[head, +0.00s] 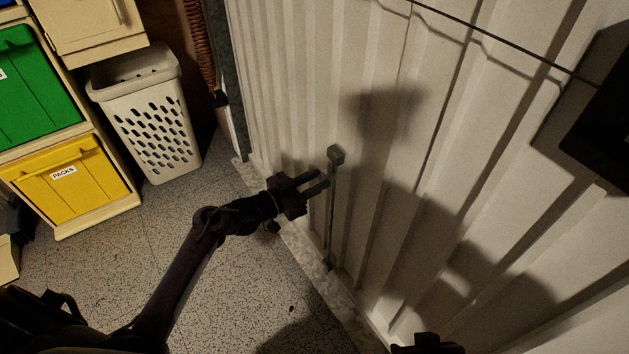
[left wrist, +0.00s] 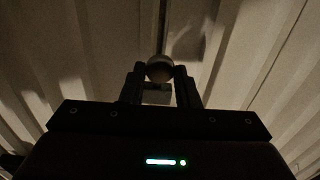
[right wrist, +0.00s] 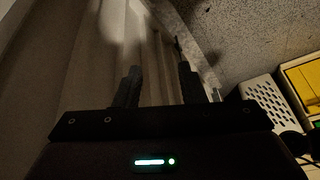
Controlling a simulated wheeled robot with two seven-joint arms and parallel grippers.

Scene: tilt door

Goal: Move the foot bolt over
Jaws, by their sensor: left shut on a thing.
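The foot bolt (head: 331,225) is a thin upright metal rod on the ribbed white door (head: 290,90), with a square bracket (head: 336,154) at its top and its lower end near the floor. My left gripper (head: 325,183) reaches it from the left, just below the bracket. In the left wrist view a round knob (left wrist: 159,67) sits between the fingertips of my left gripper (left wrist: 159,80), which is shut on it. My right gripper (right wrist: 157,85) is open with nothing between its fingers, facing along the door. Its fingers hide little of the floor strip.
A white laundry basket (head: 150,118) stands at the left beside drawers with a green front (head: 35,90) and a yellow front (head: 75,180). A dark box (head: 605,130) is on the door at the right. Speckled floor (head: 110,265) lies clear before the door.

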